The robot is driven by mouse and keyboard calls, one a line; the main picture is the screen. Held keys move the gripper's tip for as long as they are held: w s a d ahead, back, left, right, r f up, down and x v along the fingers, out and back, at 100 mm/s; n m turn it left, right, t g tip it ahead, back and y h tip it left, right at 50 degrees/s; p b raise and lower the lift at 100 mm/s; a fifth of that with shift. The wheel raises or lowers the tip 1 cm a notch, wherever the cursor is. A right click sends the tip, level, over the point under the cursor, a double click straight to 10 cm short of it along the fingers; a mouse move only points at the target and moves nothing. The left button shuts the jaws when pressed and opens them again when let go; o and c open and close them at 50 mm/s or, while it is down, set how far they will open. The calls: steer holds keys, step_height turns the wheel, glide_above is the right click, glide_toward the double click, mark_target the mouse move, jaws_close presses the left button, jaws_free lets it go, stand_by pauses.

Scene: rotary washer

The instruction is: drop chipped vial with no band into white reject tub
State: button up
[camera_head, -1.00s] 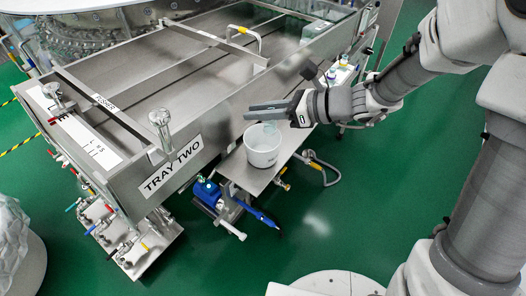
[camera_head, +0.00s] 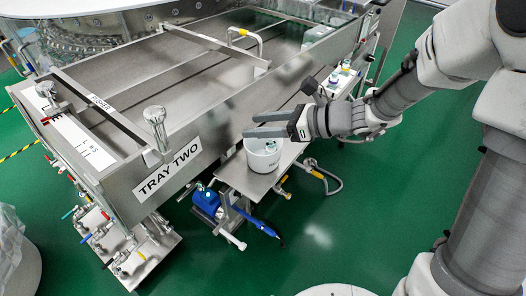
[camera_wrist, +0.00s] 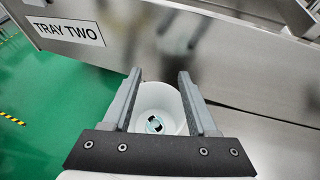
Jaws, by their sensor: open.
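The white reject tub (camera_head: 262,163) stands on a small metal shelf beside the tray's front wall. In the wrist view its open mouth (camera_wrist: 172,98) lies below and between my fingers. A small clear-teal item with dark and white parts, likely a vial (camera_wrist: 155,124), lies low inside the tub. I cannot make out a chip or a band on it. My gripper (camera_head: 247,125) is above the tub, its two fingers apart and nothing between them. It also shows in the wrist view (camera_wrist: 160,76). In the head view the fingers hide part of the tub's rim.
The large steel tray marked TRAY TWO (camera_head: 135,158) is behind and left of the tub. Bottles (camera_head: 336,80) stand along the tray's far right side. Green floor is open in front.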

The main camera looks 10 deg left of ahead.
steer(key=p+v, duration=0.1)
steer(key=v, duration=1.6)
steer(key=shift+d+r, duration=0.2)
steer(key=s+d+r+n+t+h, duration=0.4)
steer(key=s+d+n+h, duration=0.6)
steer(key=n, duration=1)
steer(key=s+h, duration=0.3)
steer(key=shift+h, duration=0.3)
